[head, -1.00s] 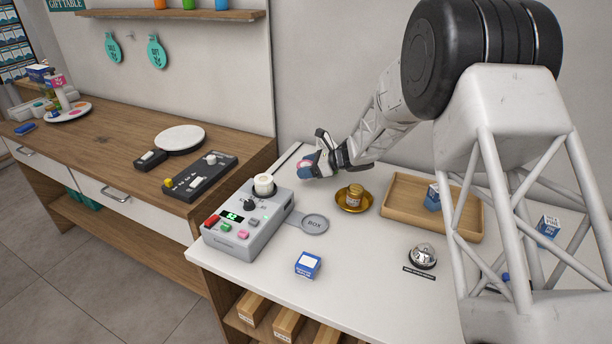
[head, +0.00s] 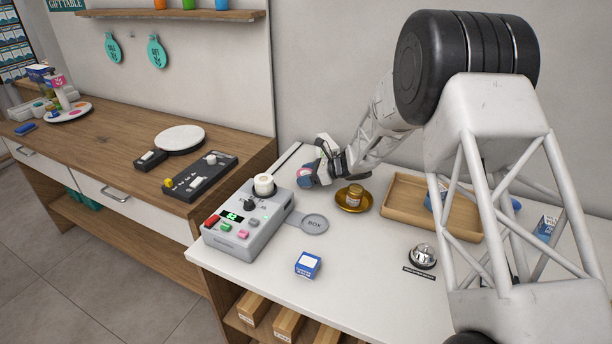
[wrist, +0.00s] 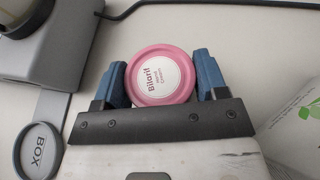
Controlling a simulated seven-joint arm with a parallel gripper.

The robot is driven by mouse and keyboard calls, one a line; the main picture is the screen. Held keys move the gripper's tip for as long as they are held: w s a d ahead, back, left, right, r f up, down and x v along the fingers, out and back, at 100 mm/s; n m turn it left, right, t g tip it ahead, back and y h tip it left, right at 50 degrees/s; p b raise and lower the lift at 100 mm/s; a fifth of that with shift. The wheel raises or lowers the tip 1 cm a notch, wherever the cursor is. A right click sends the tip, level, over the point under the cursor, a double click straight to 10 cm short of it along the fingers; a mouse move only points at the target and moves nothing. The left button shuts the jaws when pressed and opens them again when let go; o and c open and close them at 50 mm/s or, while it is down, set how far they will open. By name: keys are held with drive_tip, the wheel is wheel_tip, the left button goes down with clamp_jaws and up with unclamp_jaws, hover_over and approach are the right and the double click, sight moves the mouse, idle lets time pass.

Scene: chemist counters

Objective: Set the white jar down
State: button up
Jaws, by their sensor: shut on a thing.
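In the head view my gripper (head: 309,174) is low over the back of the white counter (head: 350,270), right of the grey device. I cannot tell whether the jar's base touches the counter.
The grey button device (head: 245,220) stands left, with a round "BOX" plate (head: 315,223) beside it. A gold dish (head: 345,207) with an amber jar (head: 355,194) is to the right, before a wooden tray (head: 405,220). A blue box (head: 307,264) and a bell (head: 423,256) are nearer.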

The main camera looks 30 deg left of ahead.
drive_tip(key=shift+f, duration=0.1)
drive_tip(key=o, duration=1)
drive_tip(key=shift+c, duration=0.2)
drive_tip(key=shift+d+r, duration=0.1)
drive_tip(key=shift+r, duration=0.1)
drive_tip(key=shift+w+d+r, duration=0.2)
drive_tip(key=shift+d+r, duration=0.05)
drive_tip(key=shift+d, duration=0.35)
drive_tip(key=v, duration=1)
drive_tip(key=shift+d+r, duration=0.1)
drive_tip(key=shift+d, duration=0.1)
